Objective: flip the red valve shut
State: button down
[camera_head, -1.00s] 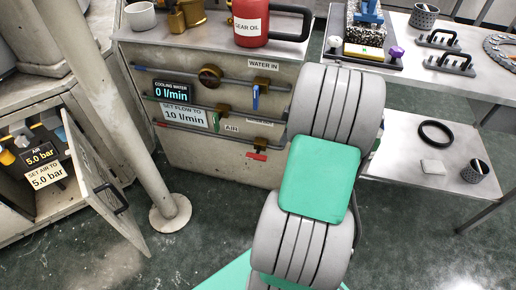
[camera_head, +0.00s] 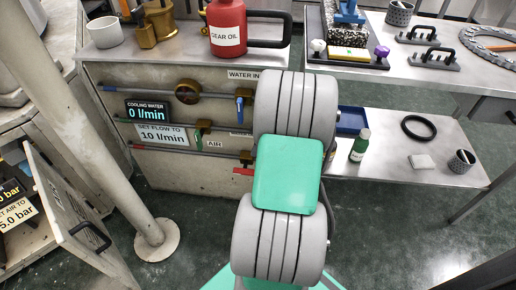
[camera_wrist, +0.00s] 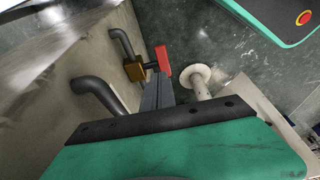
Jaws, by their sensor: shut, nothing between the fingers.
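The red valve handle (camera_head: 243,171) shows at the left edge of my arm, low on the grey cabinet front. It sits by a brass body on the lowest pipe, near the AIR label (camera_head: 214,143), and lies roughly along that pipe. In the wrist view the red handle (camera_wrist: 163,60) stands out from its brass body (camera_wrist: 135,69). My gripper (camera_wrist: 157,84) is shut and empty, its grey fingers pointing at the handle with the tips close to it. I cannot tell whether they touch. In the head view my arm hides the gripper.
Above are a blue valve handle (camera_head: 239,106) and a green valve handle (camera_head: 198,135). A thick pale post (camera_head: 95,130) and an open cabinet door (camera_head: 75,215) stand at the left. A side table with a lower shelf (camera_head: 440,165) stands at the right.

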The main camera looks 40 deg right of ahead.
aim_at(249, 170)
jog(key=b+x, duration=0.1)
jog(key=x, duration=0.1)
jog(key=b+x, duration=0.1)
jog(key=x, duration=0.2)
jog(key=b+x, duration=0.1)
jog(key=x, duration=0.1)
jog(key=shift+s+d+f, duration=0.15)
jog(key=shift+s+f, duration=0.1)
jog(key=shift+f, duration=0.8)
